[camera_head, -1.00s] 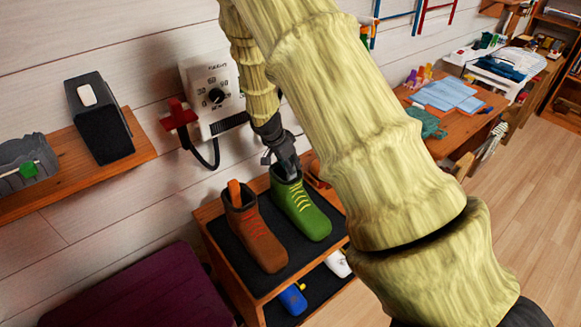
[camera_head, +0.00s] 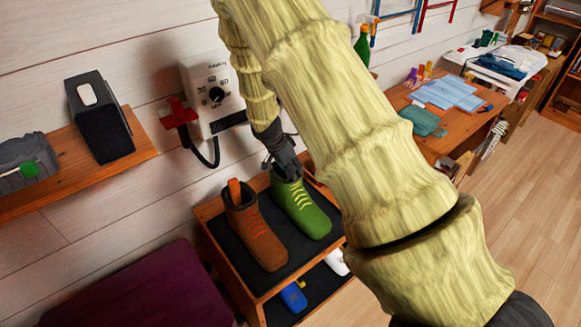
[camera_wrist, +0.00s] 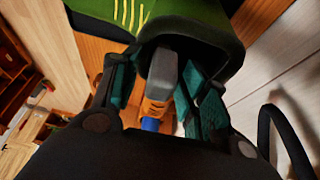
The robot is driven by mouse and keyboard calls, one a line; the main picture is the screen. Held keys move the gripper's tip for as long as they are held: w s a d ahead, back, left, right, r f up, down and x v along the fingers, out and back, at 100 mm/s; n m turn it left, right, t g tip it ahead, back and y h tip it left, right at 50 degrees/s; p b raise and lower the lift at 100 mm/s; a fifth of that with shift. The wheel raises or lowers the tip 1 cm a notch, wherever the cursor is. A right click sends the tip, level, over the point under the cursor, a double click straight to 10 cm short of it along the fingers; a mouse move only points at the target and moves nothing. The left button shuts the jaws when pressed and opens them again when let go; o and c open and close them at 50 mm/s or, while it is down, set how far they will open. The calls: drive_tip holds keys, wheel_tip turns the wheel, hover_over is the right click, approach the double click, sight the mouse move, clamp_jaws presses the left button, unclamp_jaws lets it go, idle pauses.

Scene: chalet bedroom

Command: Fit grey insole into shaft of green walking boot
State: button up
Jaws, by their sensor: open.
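The green walking boot (camera_head: 303,208) stands upright on the dark top of a low wooden rack, to the right of a brown boot (camera_head: 257,232). My gripper (camera_head: 284,170) is right above the green boot's shaft. In the wrist view the green boot (camera_wrist: 185,17) is at the top, with its dark shaft collar facing my gripper (camera_wrist: 155,92). The grey insole (camera_wrist: 162,68) shows as a rounded grey end at the shaft mouth, between my parted teal-padded fingers. The rest of it is hidden, and its depth in the shaft cannot be told.
An orange insole (camera_head: 235,191) sticks up from the brown boot. The wall-mounted dial box (camera_head: 212,92) and its black cable are close behind my gripper. A shelf with a black box (camera_head: 99,118) is at left. A cluttered desk (camera_head: 470,118) is at right. Blue and white items lie below.

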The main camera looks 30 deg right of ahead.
drive_tip(key=shift+r, duration=0.1)
drive_tip(key=b+v, duration=0.2)
drive_tip(key=v, duration=1)
idle(0.5)
